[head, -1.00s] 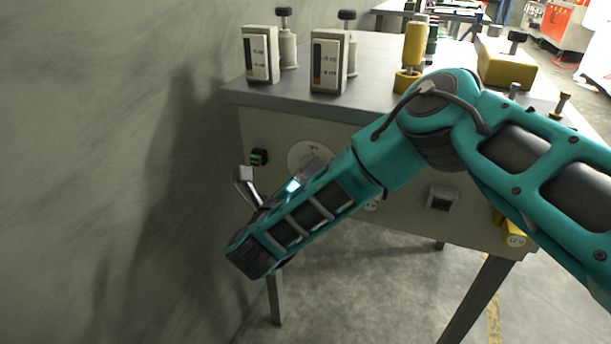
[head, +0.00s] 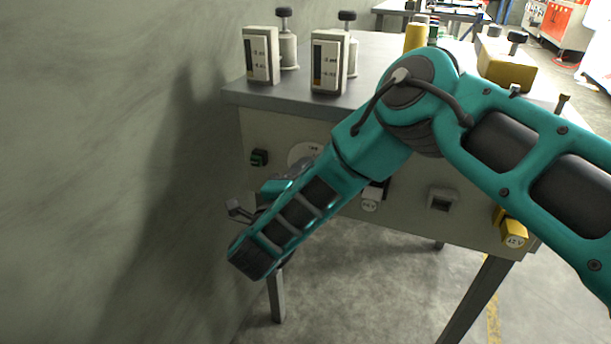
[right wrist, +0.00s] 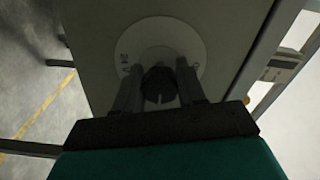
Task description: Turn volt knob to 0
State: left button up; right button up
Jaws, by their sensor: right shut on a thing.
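The volt knob (right wrist: 160,86) is a dark round knob at the centre of a pale dial disc on the front panel, seen in the right wrist view. My right gripper (right wrist: 159,88) has its two fingers on either side of the knob and is shut on it. In the head view the dial disc (head: 303,153) shows only in part above my right forearm. The knob and fingertips are hidden there by my arm. My left gripper is not in view.
Two box meters (head: 329,63) stand on the grey bench top (head: 375,75). A green-and-black switch (head: 259,157) is on the panel left of the dial. A grey socket (head: 441,199) and a yellow block (head: 513,233) are to the right. A wall stands close on the left.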

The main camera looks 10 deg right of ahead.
jog(key=n, duration=0.4)
jog(key=shift+n, duration=0.4)
jog(key=n, duration=0.4)
jog(key=shift+f+n, duration=0.1)
jog(key=shift+n, duration=0.2)
jog(key=n, duration=0.4)
jog(key=shift+s, duration=0.1)
jog(key=shift+n, duration=2)
jog(key=o, duration=1.1)
jog(key=shift+d, duration=0.1)
jog(key=shift+c, duration=0.2)
